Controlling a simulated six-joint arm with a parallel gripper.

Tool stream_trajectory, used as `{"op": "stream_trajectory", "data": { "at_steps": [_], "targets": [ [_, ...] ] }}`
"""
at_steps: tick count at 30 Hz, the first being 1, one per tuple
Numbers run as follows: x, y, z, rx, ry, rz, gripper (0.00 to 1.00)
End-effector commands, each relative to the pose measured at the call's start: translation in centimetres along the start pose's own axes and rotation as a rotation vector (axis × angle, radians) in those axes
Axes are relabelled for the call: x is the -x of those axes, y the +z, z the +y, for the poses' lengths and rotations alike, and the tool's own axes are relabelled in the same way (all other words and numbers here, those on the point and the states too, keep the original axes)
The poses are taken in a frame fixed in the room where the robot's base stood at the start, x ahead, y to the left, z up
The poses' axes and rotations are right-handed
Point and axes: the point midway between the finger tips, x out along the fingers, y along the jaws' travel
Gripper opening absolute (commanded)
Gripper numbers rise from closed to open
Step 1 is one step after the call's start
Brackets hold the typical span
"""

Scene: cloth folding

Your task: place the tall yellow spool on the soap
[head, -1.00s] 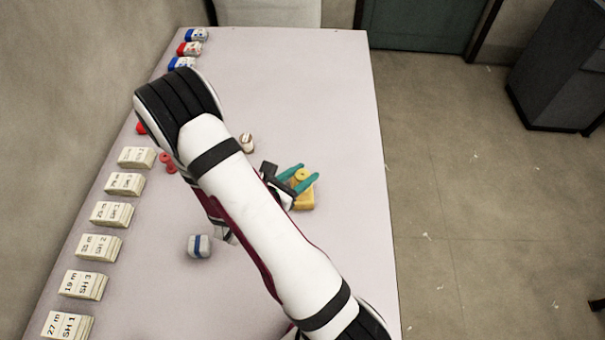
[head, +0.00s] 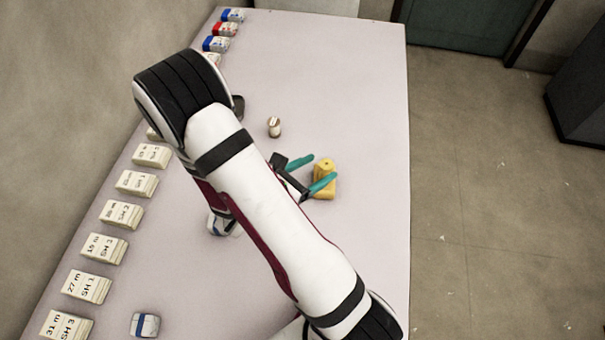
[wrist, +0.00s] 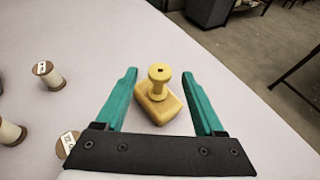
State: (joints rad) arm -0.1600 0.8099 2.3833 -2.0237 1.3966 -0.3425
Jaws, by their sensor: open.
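The tall yellow spool (wrist: 158,82) stands upright on the soap (wrist: 172,108), a yellow-tan block on the table. In the head view the spool (head: 325,163) and the soap (head: 325,188) show just past my fingertips. My gripper (wrist: 160,73) has two teal fingers spread wide, with the spool seen between them and clear of both. The soap's lower left part is partly hidden by a finger there.
A wooden spool with pale thread (head: 274,127) stands behind my gripper. Other pale spools (wrist: 47,75) stand at the left in the wrist view. Labelled card stacks (head: 103,248) line the table's left side. A blue-banded grey block (head: 145,325) lies near the front. The table's right side is clear.

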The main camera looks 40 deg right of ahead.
Motion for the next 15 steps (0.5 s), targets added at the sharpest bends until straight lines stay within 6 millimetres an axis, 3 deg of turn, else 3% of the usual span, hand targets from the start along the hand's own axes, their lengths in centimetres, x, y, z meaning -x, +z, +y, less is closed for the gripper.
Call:
{"op": "stream_trajectory", "data": {
  "at_steps": [6, 11, 13, 15],
  "targets": [
    [5.7, 0.0, 0.1, -0.001, 0.007, 0.001, 0.71],
    [7.7, 0.1, -0.1, -0.008, -0.003, 0.003, 0.71],
    [8.1, 1.1, -1.0, -0.090, -0.054, 0.018, 0.71],
    [8.7, 3.0, -3.4, -0.298, -0.185, 0.061, 0.71]
  ]
}}
